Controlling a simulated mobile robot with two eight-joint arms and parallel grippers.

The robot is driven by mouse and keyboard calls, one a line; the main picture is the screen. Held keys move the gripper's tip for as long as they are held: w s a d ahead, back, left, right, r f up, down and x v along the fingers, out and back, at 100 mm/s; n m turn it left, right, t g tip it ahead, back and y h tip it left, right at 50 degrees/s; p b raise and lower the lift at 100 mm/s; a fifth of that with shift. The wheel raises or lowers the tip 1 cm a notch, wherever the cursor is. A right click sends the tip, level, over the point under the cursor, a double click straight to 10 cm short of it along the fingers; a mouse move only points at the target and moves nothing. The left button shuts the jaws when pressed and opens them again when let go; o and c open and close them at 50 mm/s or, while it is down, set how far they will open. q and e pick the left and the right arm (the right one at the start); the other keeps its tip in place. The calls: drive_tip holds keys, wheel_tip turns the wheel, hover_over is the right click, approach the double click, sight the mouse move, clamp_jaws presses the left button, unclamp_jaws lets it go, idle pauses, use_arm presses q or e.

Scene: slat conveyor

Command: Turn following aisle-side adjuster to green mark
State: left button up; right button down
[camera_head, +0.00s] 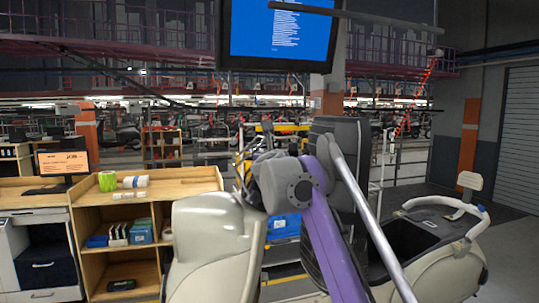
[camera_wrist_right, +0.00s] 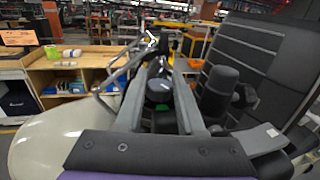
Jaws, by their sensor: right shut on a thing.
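In the right wrist view my right gripper (camera_wrist_right: 161,66) has its two grey fingers closing in on a small dark part (camera_wrist_right: 158,64), which I take to be the adjuster; its shape is mostly hidden. A dark round piece (camera_wrist_right: 158,88) shows between the fingers, nearer the camera. In the head view my purple arm hides the right gripper and the adjuster. My left gripper is in neither view.
A cream vehicle body (camera_head: 215,245) stands close to my arm, with a black padded seat (camera_head: 340,140) raised behind it. Another cream vehicle (camera_head: 440,245) stands at the right. A wooden shelf bench (camera_head: 150,185) with a green roll (camera_head: 107,181) is at the left. A screen (camera_head: 277,35) hangs above.

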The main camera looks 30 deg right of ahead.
drive_tip(key=shift+m+h, duration=0.3)
drive_tip(key=shift+h, duration=0.1)
drive_tip(key=shift+w+a+r+m+g+h, duration=0.1)
drive_tip(key=shift+m+g+h, duration=0.4)
drive_tip(key=shift+g+h, duration=0.25)
drive_tip(key=shift+m+g+h+p, duration=0.9)
drive_tip(key=shift+m+g+h, duration=0.15)
drive_tip(key=shift+h, duration=0.2)
drive_tip(key=shift+m+g+h, duration=0.45)
drive_tip(key=shift+g+h, duration=0.05)
drive_tip(key=shift+g, duration=0.1)
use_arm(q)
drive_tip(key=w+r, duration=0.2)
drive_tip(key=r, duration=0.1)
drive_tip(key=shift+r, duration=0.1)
use_arm(e)
drive_tip(key=shift+g+h, duration=0.3)
drive_tip(key=shift+h, duration=0.1)
drive_tip(key=shift+m, duration=0.4)
drive_tip(key=c, duration=0.8)
unclamp_jaws()
drive_tip(key=shift+c, duration=0.2)
drive_tip(key=shift+o, duration=0.2)
